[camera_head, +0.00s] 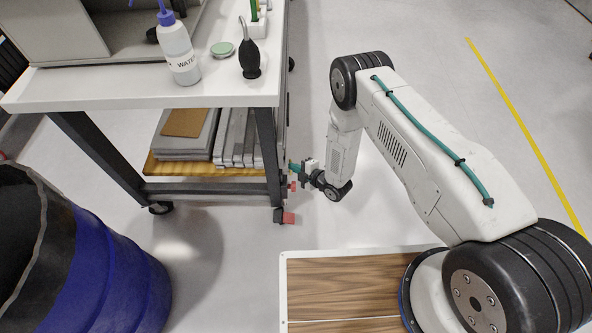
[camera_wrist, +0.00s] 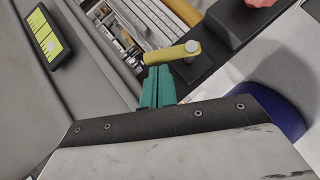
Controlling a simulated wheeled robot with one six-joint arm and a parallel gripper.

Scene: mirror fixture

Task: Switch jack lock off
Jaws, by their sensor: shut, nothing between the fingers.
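A yellow lever (camera_wrist: 172,53) with a round metal pivot at its right end is mounted on a dark bar (camera_wrist: 196,70) of the cart frame in the wrist view. It looks like the jack lock, though no label shows. My gripper (camera_wrist: 157,72) has teal fingers, shut and empty, with the tips right at the lever's lower side. I cannot tell whether they touch it. In the head view my gripper (camera_head: 294,167) is beside the cart's near right leg, low down. The lever cannot be made out there.
The white-topped cart (camera_head: 130,92) carries a water bottle (camera_head: 177,50) and a black blower (camera_head: 249,58). A red part (camera_head: 287,217) sits at the leg's foot. A blue barrel (camera_head: 110,265) stands at lower left.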

